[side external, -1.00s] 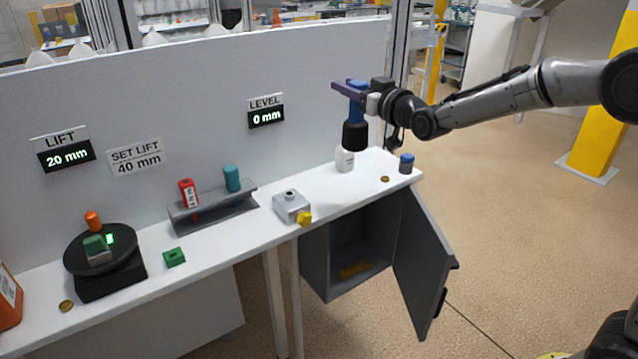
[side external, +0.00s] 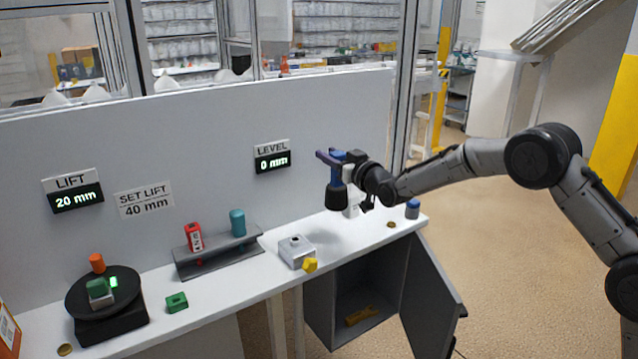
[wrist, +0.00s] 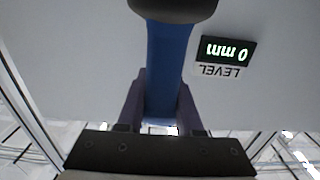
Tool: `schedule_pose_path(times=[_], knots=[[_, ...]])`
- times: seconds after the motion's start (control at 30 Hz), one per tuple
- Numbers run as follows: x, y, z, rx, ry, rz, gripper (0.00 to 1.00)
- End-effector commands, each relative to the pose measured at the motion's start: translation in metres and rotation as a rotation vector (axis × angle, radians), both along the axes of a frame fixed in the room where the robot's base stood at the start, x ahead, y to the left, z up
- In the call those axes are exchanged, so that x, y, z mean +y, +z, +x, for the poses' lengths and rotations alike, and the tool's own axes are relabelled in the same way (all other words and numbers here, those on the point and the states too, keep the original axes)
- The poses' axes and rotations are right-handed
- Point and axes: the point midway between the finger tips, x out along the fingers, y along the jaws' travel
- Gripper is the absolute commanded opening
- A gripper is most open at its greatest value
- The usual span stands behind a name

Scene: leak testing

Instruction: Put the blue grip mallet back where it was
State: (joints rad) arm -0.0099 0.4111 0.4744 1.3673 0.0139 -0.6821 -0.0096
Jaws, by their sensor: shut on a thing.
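My gripper (side external: 332,160) is shut on the blue grip of the mallet (side external: 338,195). The mallet hangs upright with its black head down, in the air above the white bench near its right part. In the wrist view the blue grip (wrist: 168,75) runs between the purple fingers of my gripper (wrist: 162,110), with the black head at the top edge. The white bottle (side external: 353,207) stands just right of the mallet head and is partly hidden by it.
A grey block (side external: 296,251) with a yellow piece (side external: 310,265) is left of the mallet. A grey rack (side external: 215,252) holds a red (side external: 194,237) and a teal (side external: 238,222) item. A blue-capped pot (side external: 412,209) and a coin-like disc (side external: 391,224) are at right. The cabinet door (side external: 432,300) hangs open.

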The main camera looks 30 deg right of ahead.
Motion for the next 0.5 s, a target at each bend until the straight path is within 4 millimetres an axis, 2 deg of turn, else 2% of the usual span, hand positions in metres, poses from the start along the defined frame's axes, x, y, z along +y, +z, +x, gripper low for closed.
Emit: schedule_pose_path(times=[0.2,0.5], knots=[[0.0,-0.035,0.031,-0.004,0.0,0.0,0.0],[0.0,-0.053,0.047,-0.006,0.0,0.0,0.0]])
